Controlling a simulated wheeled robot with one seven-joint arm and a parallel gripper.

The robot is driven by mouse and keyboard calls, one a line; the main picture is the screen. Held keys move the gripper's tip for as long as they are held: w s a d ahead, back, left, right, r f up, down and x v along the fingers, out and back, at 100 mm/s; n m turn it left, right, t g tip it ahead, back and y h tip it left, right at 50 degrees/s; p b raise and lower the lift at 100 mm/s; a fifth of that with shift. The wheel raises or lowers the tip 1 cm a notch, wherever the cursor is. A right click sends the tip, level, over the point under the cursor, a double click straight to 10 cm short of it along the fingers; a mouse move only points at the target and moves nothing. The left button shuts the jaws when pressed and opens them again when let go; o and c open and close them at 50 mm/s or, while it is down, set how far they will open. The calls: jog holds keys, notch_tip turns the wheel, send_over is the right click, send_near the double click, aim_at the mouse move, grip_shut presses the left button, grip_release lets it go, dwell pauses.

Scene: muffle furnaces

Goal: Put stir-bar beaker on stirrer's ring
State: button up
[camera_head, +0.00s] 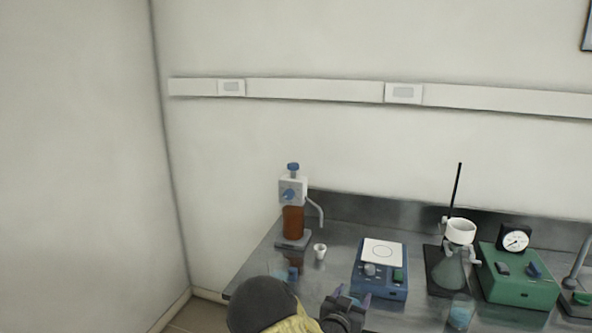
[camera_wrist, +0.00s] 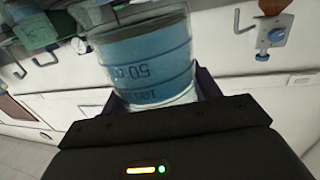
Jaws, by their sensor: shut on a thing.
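The stirrer is a blue box (camera_head: 380,275) with a white top plate (camera_head: 396,247) that bears a thin drawn ring. It stands on the bench in the middle of the head view, with knobs on its front. My gripper (camera_head: 352,296) is just in front of the stirrer, low in the head view. In the wrist view my gripper (camera_wrist: 155,98) is shut on a clear beaker (camera_wrist: 148,62) with blue liquid and printed volume marks. The held beaker is mostly hidden behind my gripper in the head view. I cannot make out a stir bar in it.
A bottle-top dispenser with brown liquid (camera_head: 293,222) and a small white cup (camera_head: 320,251) stand left of the stirrer. A flask on a stand (camera_head: 447,272), another beaker (camera_head: 460,313) and a green box with a dial (camera_head: 517,277) stand to the right.

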jog(key=shift+s, duration=0.2)
jog(key=shift+s+f, duration=0.2)
jog(key=shift+s, duration=0.1)
jog(key=s+f+n+t+y, duration=0.1)
jog(key=s+f+n+y, duration=0.2)
jog(key=s+f, duration=0.4)
jog(key=s+f+n+t+y, duration=0.1)
jog(key=s+f+y, duration=0.4)
jog(key=f, duration=0.9)
jog(key=s+n, duration=0.1)
jog(key=s, duration=0.2)
jog(key=shift+s+a+n, duration=0.25)
jog(key=shift+s+n, duration=0.05)
jog(key=shift+n, duration=0.1)
jog(key=shift+f, duration=0.45)
jog(key=shift+s, duration=0.1)
